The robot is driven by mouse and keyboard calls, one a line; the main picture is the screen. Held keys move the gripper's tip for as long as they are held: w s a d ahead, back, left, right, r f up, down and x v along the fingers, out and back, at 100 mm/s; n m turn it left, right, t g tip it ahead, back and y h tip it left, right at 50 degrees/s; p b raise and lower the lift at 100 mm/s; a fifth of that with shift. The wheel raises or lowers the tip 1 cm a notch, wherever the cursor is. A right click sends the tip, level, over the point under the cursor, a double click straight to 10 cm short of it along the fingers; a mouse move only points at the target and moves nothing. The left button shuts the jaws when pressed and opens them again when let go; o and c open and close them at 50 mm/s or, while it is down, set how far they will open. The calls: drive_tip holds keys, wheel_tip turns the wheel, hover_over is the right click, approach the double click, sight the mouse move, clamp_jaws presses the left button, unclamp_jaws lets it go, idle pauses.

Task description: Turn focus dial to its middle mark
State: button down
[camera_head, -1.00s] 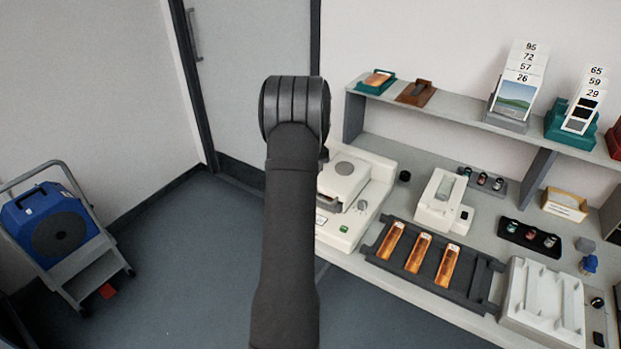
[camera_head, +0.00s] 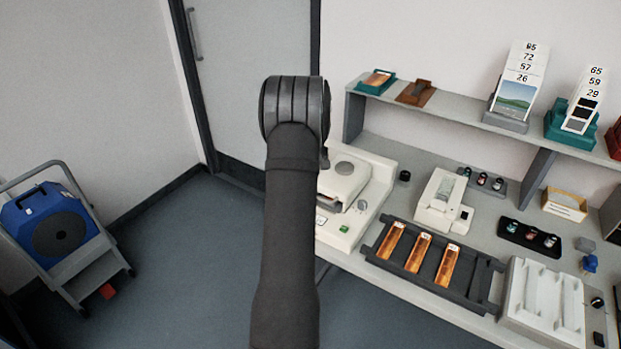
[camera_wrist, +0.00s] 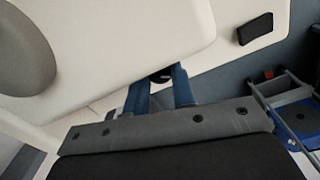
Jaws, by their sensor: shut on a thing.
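The printer (camera_head: 378,172) is a cream machine with a round grey disc on top, standing at the left end of the bench, partly behind my arm in the head view. In the wrist view its pale body (camera_wrist: 130,35) fills the top. A small dark round part, apparently the focus dial (camera_wrist: 160,76), shows at the edge of that body. My gripper (camera_wrist: 161,80) has its two blue fingers on either side of this part and is shut on it. Most of the dial, and any marks on it, are hidden. In the head view my arm hides the gripper.
A black tray (camera_head: 372,247) with several orange strips lies right of the printer. A small cream device (camera_head: 440,200) stands behind it. A shelf (camera_head: 440,112) runs along the wall above. A blue machine on a cart (camera_head: 57,228) stands at far left, with open floor between.

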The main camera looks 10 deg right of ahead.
drive_tip(key=n, duration=0.6)
drive_tip(key=shift+n, duration=0.3)
idle(0.4)
drive_tip(key=c, duration=1.2)
unclamp_jaws()
wheel_tip(320, 180, up, 18)
drive_tip(key=shift+s+f, duration=0.15)
drive_tip(key=shift+f, duration=0.1)
drive_tip(key=shift+a, duration=0.1)
wheel_tip(320, 180, down, 18)
drive_tip(key=shift+r, duration=0.25)
